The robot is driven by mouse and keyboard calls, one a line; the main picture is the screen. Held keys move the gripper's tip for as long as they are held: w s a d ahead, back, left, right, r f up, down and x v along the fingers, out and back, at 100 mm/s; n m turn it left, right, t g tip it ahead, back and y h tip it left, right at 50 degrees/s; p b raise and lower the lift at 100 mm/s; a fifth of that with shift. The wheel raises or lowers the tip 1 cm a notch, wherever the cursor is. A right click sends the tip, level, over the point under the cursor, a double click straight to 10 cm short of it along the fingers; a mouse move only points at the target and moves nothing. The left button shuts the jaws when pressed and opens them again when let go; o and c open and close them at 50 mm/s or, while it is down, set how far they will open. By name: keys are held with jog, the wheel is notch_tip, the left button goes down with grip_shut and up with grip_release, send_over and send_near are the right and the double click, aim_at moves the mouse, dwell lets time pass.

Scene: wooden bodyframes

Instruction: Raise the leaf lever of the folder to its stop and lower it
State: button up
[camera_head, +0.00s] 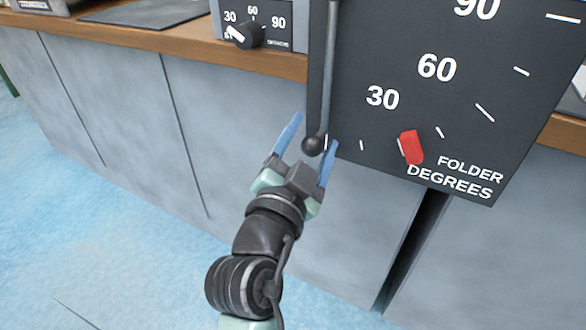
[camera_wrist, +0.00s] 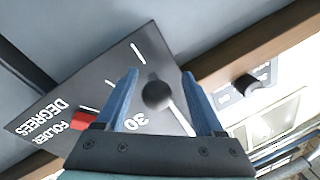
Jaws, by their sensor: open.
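The leaf lever is a dark rod (camera_head: 328,70) with a round black knob (camera_head: 313,146) at its lower end, hanging in front of the left edge of the folder's dial panel (camera_head: 400,40). In the wrist view the knob (camera_wrist: 158,96) lies between the two blue fingers. My gripper (camera_head: 312,142) is open, with one finger on each side of the knob and a visible gap on both sides in the wrist view. The red pointer (camera_head: 411,147) sits low on the panel, below the 30 mark; it also shows in the wrist view (camera_wrist: 84,121).
A smaller dial box with a black knob (camera_head: 249,35) stands on the wooden worktop (camera_head: 150,32) to the left. Grey cabinet fronts (camera_head: 120,110) run below the worktop. The blue floor (camera_head: 90,240) at the lower left is clear.

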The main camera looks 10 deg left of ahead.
jog(key=s+a+p, duration=0.1)
jog(key=s+a, duration=0.1)
jog(key=s, duration=0.9)
jog(key=shift+f, duration=0.4)
